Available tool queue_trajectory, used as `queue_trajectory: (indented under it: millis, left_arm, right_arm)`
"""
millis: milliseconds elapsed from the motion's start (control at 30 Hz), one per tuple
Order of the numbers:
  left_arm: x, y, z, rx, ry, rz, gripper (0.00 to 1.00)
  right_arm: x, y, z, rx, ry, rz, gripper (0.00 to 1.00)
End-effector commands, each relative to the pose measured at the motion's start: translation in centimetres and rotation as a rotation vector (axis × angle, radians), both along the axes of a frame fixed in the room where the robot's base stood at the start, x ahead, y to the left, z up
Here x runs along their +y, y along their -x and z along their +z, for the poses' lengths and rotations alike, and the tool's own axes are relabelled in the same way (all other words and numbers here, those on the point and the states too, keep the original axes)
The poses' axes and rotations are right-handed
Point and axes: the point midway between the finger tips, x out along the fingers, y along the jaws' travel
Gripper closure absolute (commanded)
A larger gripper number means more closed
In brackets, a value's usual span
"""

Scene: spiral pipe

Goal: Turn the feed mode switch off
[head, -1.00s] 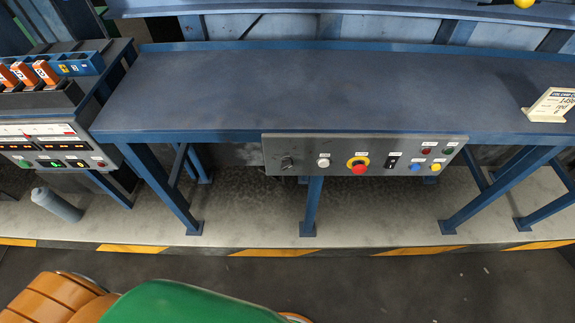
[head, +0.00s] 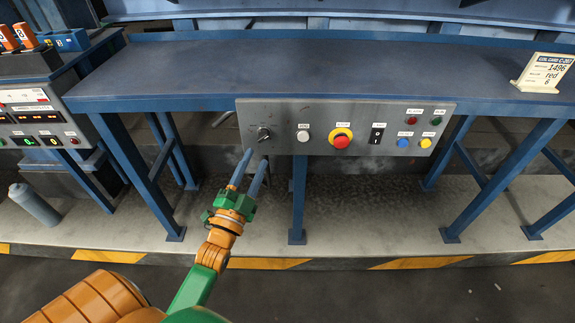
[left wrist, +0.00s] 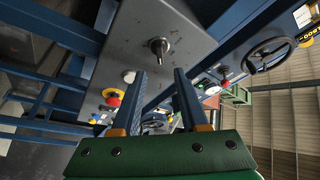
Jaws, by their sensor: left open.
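A grey control panel (head: 350,116) is fixed to the front of the blue bench. At its left end is a dark rotary knob (head: 263,134), the likely feed mode switch; its label cannot be read. The knob also shows in the left wrist view (left wrist: 159,46), sticking out just beyond the fingertips. My left gripper (head: 254,158) is open and empty, with blue-grey fingers pointing up at the panel. Its tips are slightly below the knob in the head view and apart from it. In the left wrist view the knob lies between the two finger lines (left wrist: 159,72).
A sign (head: 543,82) stands on the otherwise clear bench top (head: 330,65).

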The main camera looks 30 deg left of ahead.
Motion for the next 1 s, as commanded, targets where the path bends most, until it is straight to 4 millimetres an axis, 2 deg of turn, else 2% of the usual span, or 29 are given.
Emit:
queue_trajectory:
  millis: [33,200,300,567,600,700,767,1000]
  left_arm:
    - [0.1,-0.9,0.7,-0.004,-0.001,-0.001,0.56]
    - [0.7,-4.2,1.5,0.000,0.002,-0.001,0.56]
    - [0.9,-5.4,1.6,0.003,0.003,-0.002,0.56]
    - [0.9,-6.0,1.7,0.007,0.005,-0.003,0.56]
    - [0.9,-6.0,1.7,0.007,0.005,-0.003,0.59]
    - [0.9,-5.9,1.6,0.007,0.005,-0.003,0.86]
    - [0.9,-5.9,1.6,0.007,0.005,-0.003,1.00]
    - [0.9,-5.9,1.6,0.002,0.015,-0.003,1.00]
  right_arm:
    - [0.0,-0.1,0.4,-0.002,0.000,0.000,1.00]
    - [0.6,-0.4,0.6,-0.009,-0.009,-0.002,1.00]
    - [1.0,-0.4,0.6,-0.010,-0.016,-0.004,1.00]
    - [1.0,-0.4,0.6,-0.010,-0.017,-0.004,1.00]
    - [1.0,-0.4,0.5,-0.010,-0.017,-0.004,1.00]
    - [0.9,-0.4,0.5,-0.009,-0.015,-0.004,1.00]
    - [0.8,-0.4,0.5,-0.009,-0.014,-0.003,1.00]
    - [0.6,-0.4,0.5,-0.008,-0.010,-0.002,1.00]
